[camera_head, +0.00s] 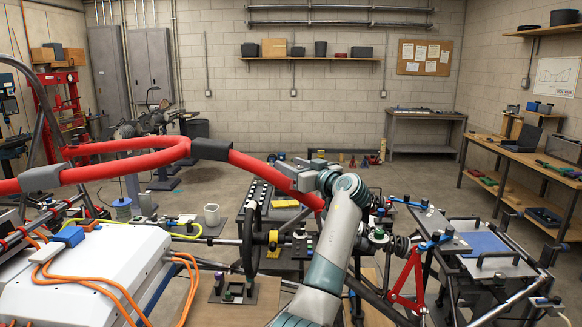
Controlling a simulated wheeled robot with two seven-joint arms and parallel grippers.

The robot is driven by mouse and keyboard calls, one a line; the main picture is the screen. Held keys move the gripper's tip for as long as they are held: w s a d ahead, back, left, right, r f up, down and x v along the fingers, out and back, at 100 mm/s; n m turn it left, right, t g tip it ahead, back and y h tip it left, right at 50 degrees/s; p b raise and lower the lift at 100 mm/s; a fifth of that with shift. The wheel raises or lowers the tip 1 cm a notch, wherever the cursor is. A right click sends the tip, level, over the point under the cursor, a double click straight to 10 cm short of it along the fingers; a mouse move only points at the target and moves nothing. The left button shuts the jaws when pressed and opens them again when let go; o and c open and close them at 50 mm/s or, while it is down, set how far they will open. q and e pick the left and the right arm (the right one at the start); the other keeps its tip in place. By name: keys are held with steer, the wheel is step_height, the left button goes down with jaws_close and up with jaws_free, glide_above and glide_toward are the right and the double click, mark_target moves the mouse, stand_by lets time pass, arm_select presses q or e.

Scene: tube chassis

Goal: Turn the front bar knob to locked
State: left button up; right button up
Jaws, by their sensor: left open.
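My left arm rises from the bottom centre, and its gripper (288,170) is at the red padded tube (240,160). The gripper is open, with its grey body close to or over the tube; I cannot tell whether they touch. The fingertips are small and partly hidden. The red tube crosses from the left edge to the centre, with a black sleeve (211,149) and a grey sleeve (41,178) on it. I cannot make out the front bar knob or its setting for certain. My right gripper is not in view.
A black steering wheel (249,238) with a yellow hub stands left of my forearm. A white box (95,270) with orange cables fills the lower left. Red links (409,278) and dark tubes lie right. A workbench (515,172) lines the right wall. Open floor lies behind the chassis.

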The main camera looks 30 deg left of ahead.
arm_select(q)
steer(key=b+v, duration=0.7)
steer(key=v, duration=1)
steer(key=shift+f, duration=0.15)
